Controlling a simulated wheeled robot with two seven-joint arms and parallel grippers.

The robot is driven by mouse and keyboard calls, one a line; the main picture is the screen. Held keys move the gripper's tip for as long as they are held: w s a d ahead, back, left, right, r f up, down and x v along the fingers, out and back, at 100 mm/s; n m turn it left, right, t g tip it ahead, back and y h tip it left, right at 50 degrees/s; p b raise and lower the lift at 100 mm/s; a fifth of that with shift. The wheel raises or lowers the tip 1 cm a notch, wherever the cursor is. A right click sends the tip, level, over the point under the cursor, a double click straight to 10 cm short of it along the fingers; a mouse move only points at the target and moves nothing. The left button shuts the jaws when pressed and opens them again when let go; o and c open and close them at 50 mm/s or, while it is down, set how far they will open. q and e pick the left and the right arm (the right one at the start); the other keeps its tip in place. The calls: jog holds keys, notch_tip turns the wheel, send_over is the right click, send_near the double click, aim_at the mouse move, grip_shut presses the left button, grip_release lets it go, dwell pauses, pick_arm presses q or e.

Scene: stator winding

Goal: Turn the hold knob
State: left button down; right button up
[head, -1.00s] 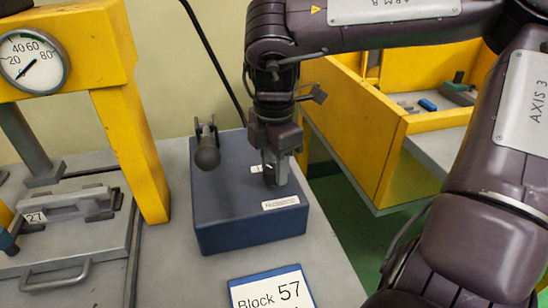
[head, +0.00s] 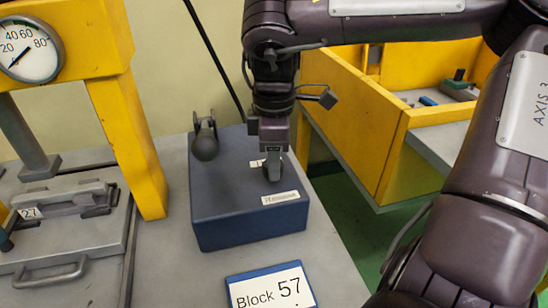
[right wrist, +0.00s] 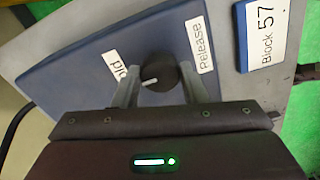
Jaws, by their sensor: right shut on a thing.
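The hold knob is a small dark round knob (right wrist: 160,72) with a white pointer mark, on top of a blue box (head: 245,225). In the right wrist view it sits between a partly hidden "Hold" label (right wrist: 114,68) and a "Release" label (right wrist: 200,45). The mark points to the left, towards the Hold side. My right gripper (head: 272,170) reaches down from above and is shut on the knob, one finger on each side. In the head view the gripper mostly hides the knob. My left gripper is not in view.
A yellow press frame (head: 135,150) with a gauge (head: 30,50) is at left. A "Block 57" sign (head: 270,290) lies in front. A yellow bin (head: 375,130) is at right.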

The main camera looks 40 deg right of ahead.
jog(key=shift+r, duration=0.1)
jog(key=o, duration=1)
jog(key=shift+c, duration=0.2)
jog(key=shift+r, duration=0.45)
notch_tip(320, 180, up, 6)
jog(key=shift+f+p, duration=0.15)
jog(key=shift+p, duration=0.45)
jog(key=shift+r, duration=0.6)
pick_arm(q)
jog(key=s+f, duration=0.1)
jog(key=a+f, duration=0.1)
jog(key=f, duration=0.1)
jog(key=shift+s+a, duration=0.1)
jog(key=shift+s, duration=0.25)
